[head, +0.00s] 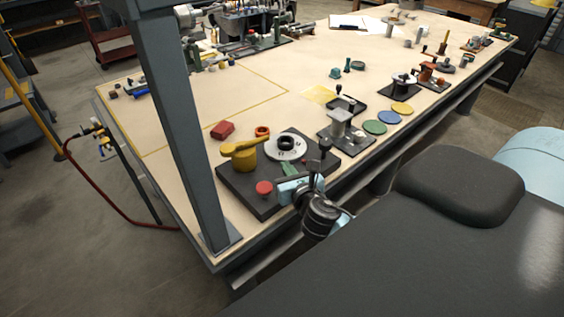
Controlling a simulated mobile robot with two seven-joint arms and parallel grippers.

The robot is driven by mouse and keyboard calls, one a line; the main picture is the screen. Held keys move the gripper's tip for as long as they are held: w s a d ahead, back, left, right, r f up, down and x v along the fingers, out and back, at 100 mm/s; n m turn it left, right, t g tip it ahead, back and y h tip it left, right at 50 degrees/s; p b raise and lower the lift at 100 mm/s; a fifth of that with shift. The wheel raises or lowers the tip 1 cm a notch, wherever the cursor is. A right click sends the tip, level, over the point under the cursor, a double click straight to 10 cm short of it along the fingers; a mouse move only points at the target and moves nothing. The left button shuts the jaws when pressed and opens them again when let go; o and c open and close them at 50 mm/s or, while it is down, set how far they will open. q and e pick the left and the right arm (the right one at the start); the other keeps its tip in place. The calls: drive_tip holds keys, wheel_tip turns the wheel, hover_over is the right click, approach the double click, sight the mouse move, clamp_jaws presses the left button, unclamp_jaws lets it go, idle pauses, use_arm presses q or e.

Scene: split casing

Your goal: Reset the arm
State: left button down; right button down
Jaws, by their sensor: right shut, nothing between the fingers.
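My right gripper (298,187) hangs at the front edge of the workbench, beside the black board (233,185). It is shut and nothing shows in it. Its fingertips are small and partly hidden by the wrist, so I cannot tell whether they touch the board. The board carries a yellow lever (242,155), a red button (264,188) and a white disc with a black hub (286,147). My left gripper is not in view.
A grey post (176,130) rises from the bench's near left corner. A red block (223,131), an orange ring (262,131) and a grey fixture (340,125) stand around the board. The yellow-taped area is mostly clear.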

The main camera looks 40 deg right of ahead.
drive_tip(key=shift+s, duration=0.15)
drive_tip(key=s+a+f+m+g+y, duration=0.2)
drive_tip(key=s+a+f+m, duration=0.2)
drive_tip(key=s+f+m, duration=0.3)
drive_tip(key=s+a+f+m+g+y, duration=0.2)
drive_tip(key=s+a+f+m, duration=0.25)
drive_tip(key=f+m, duration=0.3)
drive_tip(key=s+a+f+m+g+y, duration=0.1)
drive_tip(key=s+a+f+m, duration=0.2)
drive_tip(key=s+m, duration=0.4)
drive_tip(key=s+a+f+m+g+y, duration=0.1)
drive_tip(key=s+a+f+m, duration=0.2)
drive_tip(key=s+m, duration=0.5)
drive_tip(key=shift+s+a+f+m, duration=0.15)
drive_tip(key=shift+s+f+m, duration=0.15)
drive_tip(key=shift+f+m, duration=0.4)
